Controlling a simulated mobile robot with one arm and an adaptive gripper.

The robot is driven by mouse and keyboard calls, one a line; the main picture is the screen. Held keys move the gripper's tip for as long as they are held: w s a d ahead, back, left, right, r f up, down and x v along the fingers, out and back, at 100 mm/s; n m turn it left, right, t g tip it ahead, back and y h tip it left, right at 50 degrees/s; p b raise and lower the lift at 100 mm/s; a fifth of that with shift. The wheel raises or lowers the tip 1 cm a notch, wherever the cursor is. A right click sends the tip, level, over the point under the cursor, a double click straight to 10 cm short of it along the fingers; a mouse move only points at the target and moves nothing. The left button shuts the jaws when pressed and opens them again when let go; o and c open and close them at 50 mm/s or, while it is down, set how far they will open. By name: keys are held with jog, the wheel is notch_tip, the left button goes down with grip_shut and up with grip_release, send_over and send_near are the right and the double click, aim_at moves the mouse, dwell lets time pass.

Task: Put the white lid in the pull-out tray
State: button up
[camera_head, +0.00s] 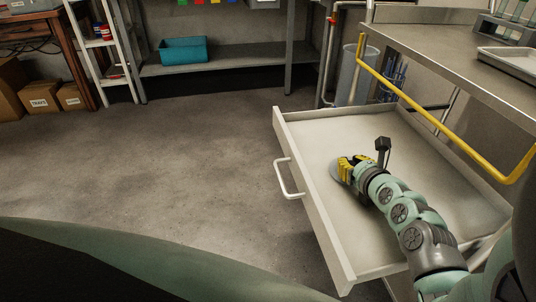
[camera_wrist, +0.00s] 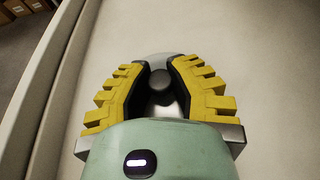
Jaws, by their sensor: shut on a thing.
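The pull-out tray (camera_head: 440,168) is a wide white drawer, pulled out, with a white handle on its front wall. My gripper (camera_head: 346,166) is low inside the tray, close to the front wall. Its yellow fingers are shut on the knob (camera_wrist: 159,80) of the white lid (camera_head: 336,172). In the wrist view the lid's pale rim (camera_wrist: 153,58) shows beyond the fingertips, over the tray floor. Most of the lid is hidden by my gripper. I cannot tell whether the lid touches the tray floor.
A steel bench (camera_head: 440,50) with a yellow rail (camera_head: 440,118) stands above and behind the tray. A white dish (camera_head: 512,62) and a test-tube rack are on it. A shelf with a blue bin (camera_head: 184,50) stands at the back. The floor at left is clear.

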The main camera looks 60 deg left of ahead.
jog(key=shift+s+a, duration=0.3)
jog(key=shift+a, duration=0.15)
jog(key=shift+f, duration=0.15)
jog(key=o, duration=0.7)
jog(key=shift+w+d, duration=0.1)
jog(key=shift+o, duration=0.2)
jog(key=shift+r, duration=0.2)
jog(key=shift+d+r, duration=0.15)
jog(key=shift+d, duration=0.1)
jog(key=p+v, duration=0.2)
jog(key=v, duration=0.7)
jog(key=shift+d, duration=0.3)
jog(key=shift+s+d+r, duration=0.25)
jog(key=shift+s+d, duration=0.05)
jog(key=shift+d, duration=0.2)
jog(key=shift+s+d, duration=0.2)
jog(key=shift+d, duration=0.1)
